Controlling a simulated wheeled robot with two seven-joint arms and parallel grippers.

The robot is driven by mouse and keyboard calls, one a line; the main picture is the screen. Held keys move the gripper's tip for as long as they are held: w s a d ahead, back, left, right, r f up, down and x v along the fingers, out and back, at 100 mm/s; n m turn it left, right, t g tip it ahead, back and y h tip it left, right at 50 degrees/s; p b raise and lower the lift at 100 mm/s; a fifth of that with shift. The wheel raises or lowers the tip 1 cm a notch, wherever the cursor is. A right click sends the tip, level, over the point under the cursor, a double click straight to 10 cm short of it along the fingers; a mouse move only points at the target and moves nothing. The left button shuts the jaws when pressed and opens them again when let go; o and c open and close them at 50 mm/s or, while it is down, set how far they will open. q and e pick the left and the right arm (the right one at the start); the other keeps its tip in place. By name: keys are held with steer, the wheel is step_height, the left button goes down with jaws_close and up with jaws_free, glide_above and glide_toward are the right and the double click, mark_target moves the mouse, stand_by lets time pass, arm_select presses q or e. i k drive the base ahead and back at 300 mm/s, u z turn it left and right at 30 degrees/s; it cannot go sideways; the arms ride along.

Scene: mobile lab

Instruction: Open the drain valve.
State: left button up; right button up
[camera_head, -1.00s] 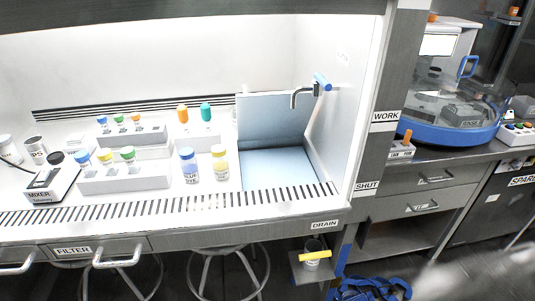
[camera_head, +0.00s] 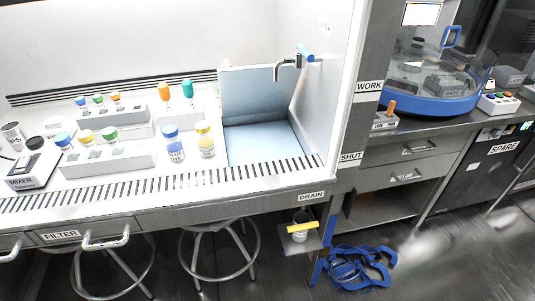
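The drain valve shows as a yellow bar handle (camera_head: 302,226) on a small shelf under the bench, below the DRAIN label (camera_head: 312,195). The handle lies roughly level, across the picture. A whitish cylinder (camera_head: 300,236) stands at the handle, partly hidden by it. Neither of my grippers is in view.
A sink (camera_head: 262,143) with a blue-handled tap (camera_head: 305,52) is above. Stools (camera_head: 216,260) stand under the bench at left. Open floor (camera_head: 440,260) lies at right.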

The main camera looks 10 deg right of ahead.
mark_target(301, 226)
steer(key=u, duration=1.6)
steer(key=i, duration=0.7)
steer(key=z, duration=2.85)
